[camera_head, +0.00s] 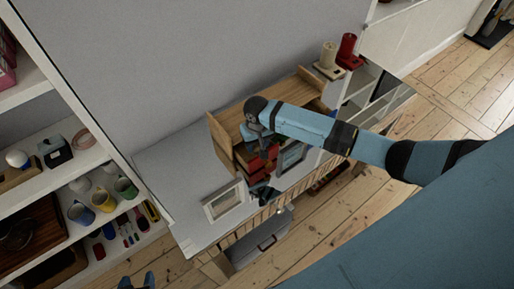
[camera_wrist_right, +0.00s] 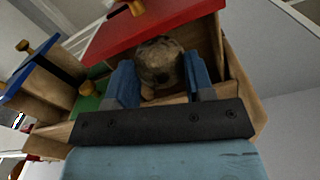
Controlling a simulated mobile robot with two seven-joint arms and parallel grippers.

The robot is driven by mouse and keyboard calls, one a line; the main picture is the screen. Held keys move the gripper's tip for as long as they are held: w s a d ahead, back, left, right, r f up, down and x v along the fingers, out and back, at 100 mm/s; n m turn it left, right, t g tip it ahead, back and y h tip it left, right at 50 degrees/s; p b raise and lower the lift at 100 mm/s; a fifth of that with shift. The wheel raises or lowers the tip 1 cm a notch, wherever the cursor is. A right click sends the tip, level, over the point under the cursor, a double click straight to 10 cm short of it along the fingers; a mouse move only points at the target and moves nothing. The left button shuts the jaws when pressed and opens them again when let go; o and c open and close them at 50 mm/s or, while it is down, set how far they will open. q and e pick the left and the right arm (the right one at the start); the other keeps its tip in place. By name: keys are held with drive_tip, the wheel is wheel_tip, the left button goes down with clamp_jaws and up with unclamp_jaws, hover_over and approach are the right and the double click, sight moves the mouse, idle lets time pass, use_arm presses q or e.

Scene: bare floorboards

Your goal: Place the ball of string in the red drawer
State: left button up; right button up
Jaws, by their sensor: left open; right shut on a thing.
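My right gripper (camera_wrist_right: 161,88) is shut on the ball of string (camera_wrist_right: 160,62), a brownish round ball between its blue fingers in the right wrist view. The ball is close behind the red front of the red drawer (camera_wrist_right: 165,22), between wooden drawer sides. I cannot tell whether it touches the drawer bottom. In the head view my right gripper (camera_head: 266,147) points down at the open red drawer (camera_head: 262,166) of a small wooden chest; the ball is not clearly visible there. My left gripper (camera_head: 137,281) is open and empty at the bottom edge, far from the chest.
Red and cream canisters (camera_head: 346,48) stand behind. Shelves with mugs (camera_head: 103,200) fill the left.

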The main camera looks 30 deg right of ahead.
sight(257, 149)
drive_tip(key=shift+f, duration=1.65)
drive_tip(key=shift+f, duration=0.1)
drive_tip(key=o, duration=0.6)
